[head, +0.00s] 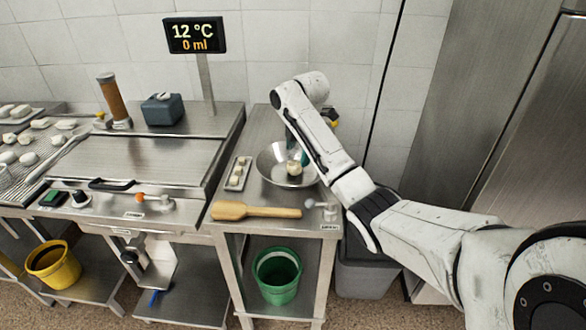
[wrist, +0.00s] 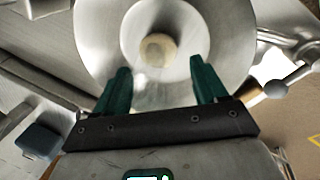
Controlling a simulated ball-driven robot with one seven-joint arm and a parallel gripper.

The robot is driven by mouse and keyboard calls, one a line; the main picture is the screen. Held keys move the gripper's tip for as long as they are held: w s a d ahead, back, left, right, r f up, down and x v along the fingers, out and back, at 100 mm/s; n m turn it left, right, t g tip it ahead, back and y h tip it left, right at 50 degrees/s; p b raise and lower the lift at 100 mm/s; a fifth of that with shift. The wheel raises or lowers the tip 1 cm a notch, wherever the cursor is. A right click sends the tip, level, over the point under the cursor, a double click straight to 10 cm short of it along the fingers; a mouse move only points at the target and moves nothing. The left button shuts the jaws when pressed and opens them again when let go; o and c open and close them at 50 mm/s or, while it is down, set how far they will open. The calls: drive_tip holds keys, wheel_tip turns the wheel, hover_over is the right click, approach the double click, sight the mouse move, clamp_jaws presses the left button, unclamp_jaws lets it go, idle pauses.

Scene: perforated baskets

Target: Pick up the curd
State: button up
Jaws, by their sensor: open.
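The curd looks to be the pale round lump (head: 293,168) in the shallow metal bowl (head: 270,165) on the right-hand steel table. In the wrist view the lump (wrist: 158,48) lies near the middle of the bowl (wrist: 98,40). My gripper (wrist: 160,72) is over the bowl, its two green fingers spread apart with nothing between them. The lump is just beyond the fingertips, and I cannot tell the exact gap. In the head view my arm hides most of the gripper.
A small tray (head: 238,174) with pale lumps lies left of the bowl. A wooden paddle (head: 255,211) and a small metal fitting (head: 322,205) lie in front. A display (head: 195,35) reads 12 °C, 0 ml. A green bucket (head: 277,276) stands on the lower shelf.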

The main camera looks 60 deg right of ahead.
sight(295, 163)
drive_tip(key=shift+p+x, duration=0.3)
drive_tip(key=shift+x, duration=2.95)
drive_tip(key=shift+w+r, duration=0.1)
drive_tip(key=shift+w, duration=0.05)
drive_tip(key=shift+c, duration=0.5)
drive_tip(key=c, duration=0.8)
